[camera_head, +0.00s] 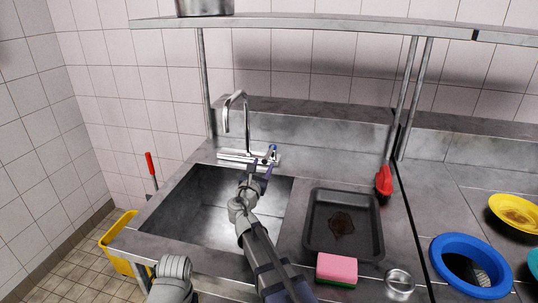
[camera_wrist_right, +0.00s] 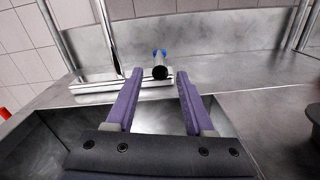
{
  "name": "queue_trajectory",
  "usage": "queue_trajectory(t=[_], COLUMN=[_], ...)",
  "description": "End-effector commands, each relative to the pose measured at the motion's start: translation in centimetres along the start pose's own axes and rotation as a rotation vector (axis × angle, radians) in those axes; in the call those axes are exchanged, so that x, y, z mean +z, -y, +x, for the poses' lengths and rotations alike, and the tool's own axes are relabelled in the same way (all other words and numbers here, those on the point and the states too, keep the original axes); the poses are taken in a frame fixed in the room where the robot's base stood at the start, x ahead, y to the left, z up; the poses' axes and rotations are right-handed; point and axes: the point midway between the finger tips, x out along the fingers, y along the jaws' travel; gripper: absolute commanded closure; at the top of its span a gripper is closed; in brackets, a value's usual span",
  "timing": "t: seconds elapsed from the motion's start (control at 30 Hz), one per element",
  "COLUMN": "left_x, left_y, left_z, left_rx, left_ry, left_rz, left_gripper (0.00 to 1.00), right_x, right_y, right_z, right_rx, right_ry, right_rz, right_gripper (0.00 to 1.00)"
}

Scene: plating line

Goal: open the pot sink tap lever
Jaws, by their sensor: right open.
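The tap (camera_head: 234,112) stands at the back of the sink (camera_head: 188,205), with a tall curved chrome spout and a horizontal chrome body. Its lever, with blue marks and a dark round end, is at the right end of the body; it shows in the right wrist view (camera_wrist_right: 160,71). My right gripper (camera_head: 263,163) is in front of the lever. In the right wrist view its purple fingers are open, with the lever end showing between and just beyond the tips. I cannot tell whether they touch it. The left gripper is not in view.
Right of the sink are a dark tray (camera_head: 343,225) with a brown stain, a pink and green sponge (camera_head: 337,269), a small metal cup (camera_head: 399,282) and a red brush (camera_head: 383,182). A blue ring-shaped dish (camera_head: 452,245) lies further right. A shelf (camera_head: 330,27) runs above.

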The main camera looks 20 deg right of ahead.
Motion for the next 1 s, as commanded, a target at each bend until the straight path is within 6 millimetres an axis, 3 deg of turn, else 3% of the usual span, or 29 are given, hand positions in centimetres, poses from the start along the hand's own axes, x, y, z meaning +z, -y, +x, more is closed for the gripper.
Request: queue_trajectory(t=[0.17, 0.6, 0.9, 1.0], left_x=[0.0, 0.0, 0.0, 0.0], left_y=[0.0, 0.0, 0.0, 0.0], left_z=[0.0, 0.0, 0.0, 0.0], left_rx=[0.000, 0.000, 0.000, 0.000], left_ry=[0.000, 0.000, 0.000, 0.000], left_rz=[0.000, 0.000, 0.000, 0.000], left_gripper=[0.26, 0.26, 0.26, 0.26], right_x=[0.0, 0.0, 0.0, 0.0], right_y=[-0.1, -0.1, 0.0, 0.0], right_z=[1.2, 7.3, 7.7, 7.7], right_rx=[0.000, -0.001, 0.000, 0.000], right_ry=[0.000, -0.001, -0.001, -0.001], right_rz=[0.001, 0.002, 0.002, 0.002], right_gripper=[0.47, 0.47, 0.47, 0.56])
